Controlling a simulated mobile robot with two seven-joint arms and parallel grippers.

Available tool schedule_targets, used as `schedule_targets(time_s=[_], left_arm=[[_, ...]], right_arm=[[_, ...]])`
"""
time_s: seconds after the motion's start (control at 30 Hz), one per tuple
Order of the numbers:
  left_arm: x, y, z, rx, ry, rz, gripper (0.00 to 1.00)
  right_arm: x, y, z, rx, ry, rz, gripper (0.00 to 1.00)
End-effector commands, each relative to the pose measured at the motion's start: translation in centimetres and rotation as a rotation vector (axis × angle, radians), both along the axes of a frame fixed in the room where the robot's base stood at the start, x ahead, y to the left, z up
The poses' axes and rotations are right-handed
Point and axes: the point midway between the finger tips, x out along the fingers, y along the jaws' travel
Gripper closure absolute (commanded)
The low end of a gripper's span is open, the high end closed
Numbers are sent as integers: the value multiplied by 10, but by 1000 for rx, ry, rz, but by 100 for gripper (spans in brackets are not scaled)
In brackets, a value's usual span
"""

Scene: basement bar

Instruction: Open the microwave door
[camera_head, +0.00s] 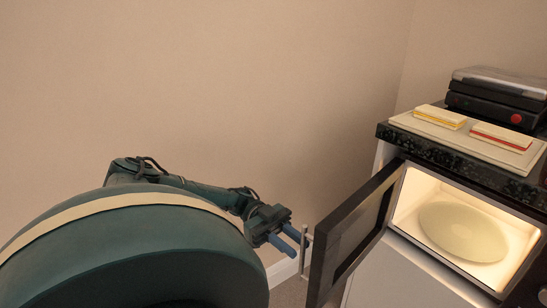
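The microwave (413,239) is built in under the dark counter at the right. Its dark-framed door (343,243) stands swung wide open toward the left. The lit cream interior with a round pale plate (462,231) shows. A light metal handle (305,250) is on the door's outer face. My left gripper (296,245) is beside the door's outer side, with its blue fingers apart and their tips close to the handle. I cannot tell whether they touch it. No object shows between the fingers. My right gripper is not in view.
The dark speckled counter (450,166) carries a pale tray (500,150) with yellow-striped and red-striped blocks, and a black device (495,103) behind it. A bare beige wall (220,90) stands behind my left arm.

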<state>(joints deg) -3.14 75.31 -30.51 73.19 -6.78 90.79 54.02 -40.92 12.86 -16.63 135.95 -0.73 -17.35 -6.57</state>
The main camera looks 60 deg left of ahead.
Motion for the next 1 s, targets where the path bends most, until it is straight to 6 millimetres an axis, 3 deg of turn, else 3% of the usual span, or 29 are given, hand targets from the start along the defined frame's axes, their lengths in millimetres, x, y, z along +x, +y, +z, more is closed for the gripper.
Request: schedule_targets(time_s=[0.2, 0.4, 0.6, 1.0], left_arm=[[-8, 52, -2, 1, -1, 5, 74], [-14, 83, -3, 2, -3, 3, 74], [-17, 97, -1, 0, 1, 0, 74], [-18, 98, 0, 0, 1, -1, 74]], right_arm=[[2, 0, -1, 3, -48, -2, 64], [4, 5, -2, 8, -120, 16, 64], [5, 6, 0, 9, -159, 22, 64], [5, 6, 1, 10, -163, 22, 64]])
